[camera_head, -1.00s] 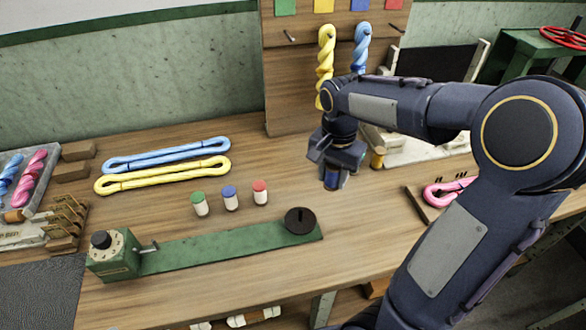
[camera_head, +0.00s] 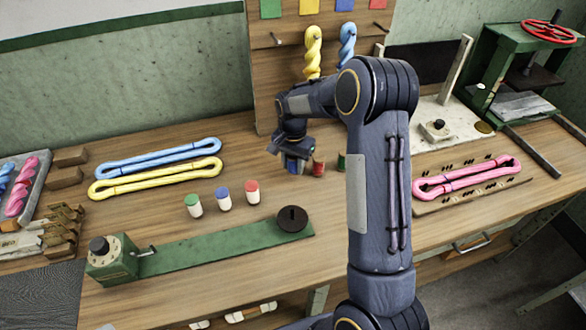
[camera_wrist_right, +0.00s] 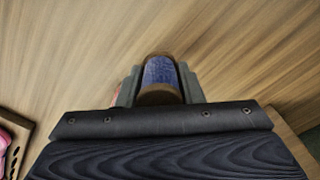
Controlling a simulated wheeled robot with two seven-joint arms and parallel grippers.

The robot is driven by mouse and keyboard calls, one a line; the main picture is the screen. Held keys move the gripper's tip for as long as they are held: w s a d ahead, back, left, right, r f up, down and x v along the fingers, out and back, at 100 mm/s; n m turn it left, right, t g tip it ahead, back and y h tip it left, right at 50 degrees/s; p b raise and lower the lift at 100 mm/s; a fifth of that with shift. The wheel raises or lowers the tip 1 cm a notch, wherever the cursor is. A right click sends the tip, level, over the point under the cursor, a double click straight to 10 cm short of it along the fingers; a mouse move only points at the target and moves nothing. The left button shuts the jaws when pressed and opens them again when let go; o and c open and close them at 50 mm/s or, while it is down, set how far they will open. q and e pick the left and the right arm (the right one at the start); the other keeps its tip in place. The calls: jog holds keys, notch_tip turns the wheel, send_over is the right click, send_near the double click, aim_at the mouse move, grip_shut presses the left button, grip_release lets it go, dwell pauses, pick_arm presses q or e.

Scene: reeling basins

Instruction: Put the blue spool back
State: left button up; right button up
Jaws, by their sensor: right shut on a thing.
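My right gripper (camera_head: 292,162) is shut on the blue spool (camera_wrist_right: 160,74). In the wrist view the spool's blue winding and brown end show between the two fingers. In the head view the gripper points down over the wooden table, and only a bit of the blue spool (camera_head: 292,165) shows below it. I cannot tell whether the spool touches the table. A red spool (camera_head: 319,166) stands just right of the gripper, and a green spool (camera_head: 341,162) stands right of that, partly behind my arm. My left gripper is not in view.
Jars with green (camera_head: 194,205), blue (camera_head: 223,198) and red (camera_head: 252,192) tops stand left of the gripper. A green winder (camera_head: 200,252) lies in front. Blue (camera_head: 155,155) and yellow (camera_head: 150,180) skeins lie at left, a pink skein (camera_head: 465,178) at right. A pegboard (camera_head: 275,85) rises behind.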

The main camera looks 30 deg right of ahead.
aim_at(293, 171)
jog(key=shift+f, duration=1.55)
jog(key=shift+f, duration=0.1)
jog(key=shift+f, duration=0.15)
jog(key=o, duration=1)
jog(key=shift+c, duration=0.2)
